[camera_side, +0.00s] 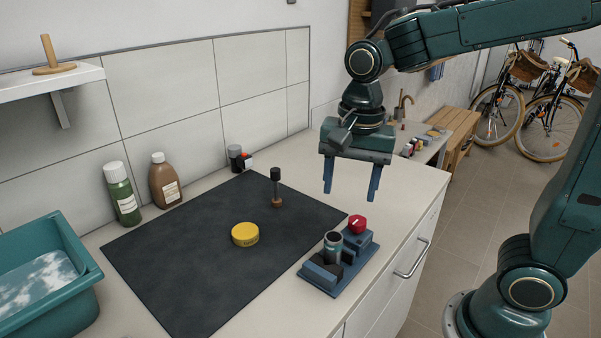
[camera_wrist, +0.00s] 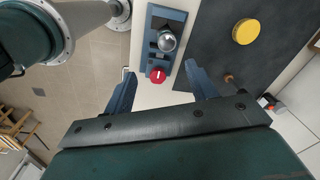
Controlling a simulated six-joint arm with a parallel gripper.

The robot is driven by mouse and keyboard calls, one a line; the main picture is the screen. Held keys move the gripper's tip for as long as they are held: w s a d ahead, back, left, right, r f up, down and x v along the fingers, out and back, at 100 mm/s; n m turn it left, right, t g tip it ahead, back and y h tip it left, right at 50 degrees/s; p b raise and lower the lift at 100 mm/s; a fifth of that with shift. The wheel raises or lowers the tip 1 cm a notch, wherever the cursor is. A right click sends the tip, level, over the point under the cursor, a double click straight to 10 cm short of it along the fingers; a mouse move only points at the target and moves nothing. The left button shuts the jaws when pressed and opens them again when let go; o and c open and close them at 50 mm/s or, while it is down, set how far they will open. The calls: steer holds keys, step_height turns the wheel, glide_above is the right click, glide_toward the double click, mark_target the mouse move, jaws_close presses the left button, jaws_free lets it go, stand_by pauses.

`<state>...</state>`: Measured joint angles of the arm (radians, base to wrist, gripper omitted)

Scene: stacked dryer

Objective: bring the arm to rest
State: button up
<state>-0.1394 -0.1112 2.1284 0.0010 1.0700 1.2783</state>
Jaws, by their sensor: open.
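My gripper (camera_side: 350,184) is open and empty. It hangs fingers down above the right back part of the counter, clear of everything on it. In the wrist view its two fingers (camera_wrist: 158,88) are spread wide, with a strip of counter between them. Below and in front of it stands a blue fixture (camera_side: 341,267) with a red knob (camera_side: 357,224) and a metal cylinder (camera_side: 333,244) seated in it. The fixture also shows in the wrist view (camera_wrist: 162,14), with the red knob (camera_wrist: 157,75) just ahead of the fingertips.
A dark mat (camera_side: 180,262) holds a yellow disc (camera_side: 245,234) and a small black-topped tool (camera_side: 276,188). A green bottle (camera_side: 122,196) and a brown bottle (camera_side: 165,182) stand by the tiled wall. A teal tub (camera_side: 88,282) is at left. The air around my gripper is free.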

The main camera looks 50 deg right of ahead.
steer(key=s+d+r+n+t, duration=0.1)
steer(key=s+d+n+t, duration=0.1)
steer(key=s+n, duration=0.3)
steer(key=s+d+r+n+t, duration=0.1)
steer(key=s+d+n+t, duration=0.1)
steer(key=s+n, duration=0.4)
steer(key=shift+r+n+t, duration=0.25)
steer(key=shift+n+t, duration=0.25)
steer(key=shift+n, duration=0.5)
steer(key=shift+o, duration=0.2)
